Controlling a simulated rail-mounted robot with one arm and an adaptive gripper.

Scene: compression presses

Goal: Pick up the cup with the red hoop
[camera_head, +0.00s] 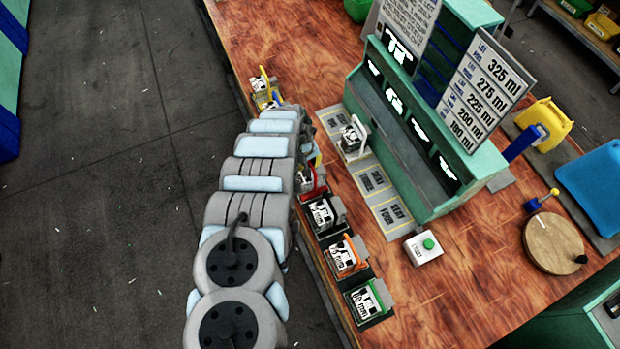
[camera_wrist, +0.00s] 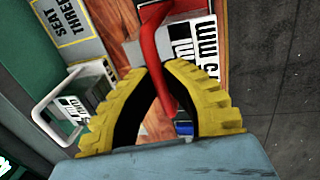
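The cup with the red hoop (camera_head: 311,184) sits in the row along the table's left edge, partly hidden by my arm in the head view. In the wrist view its red hoop (camera_wrist: 150,40) runs between my fingertips, and its black-and-white label shows at the upper right. My gripper (camera_wrist: 157,68) has two yellow ribbed fingers whose tips come together on either side of the hoop and appear to touch it. My gripper is mostly hidden by the arm in the head view. I cannot tell whether the cup is off its base.
A white-hooped cup (camera_head: 352,140) stands at the green press (camera_head: 430,160), close beside my fingers in the wrist view (camera_wrist: 75,108). Black (camera_head: 325,215), orange (camera_head: 347,258) and green (camera_head: 369,300) hooped cups follow nearer along the edge. A yellow-hooped cup (camera_head: 264,88) stands farther back.

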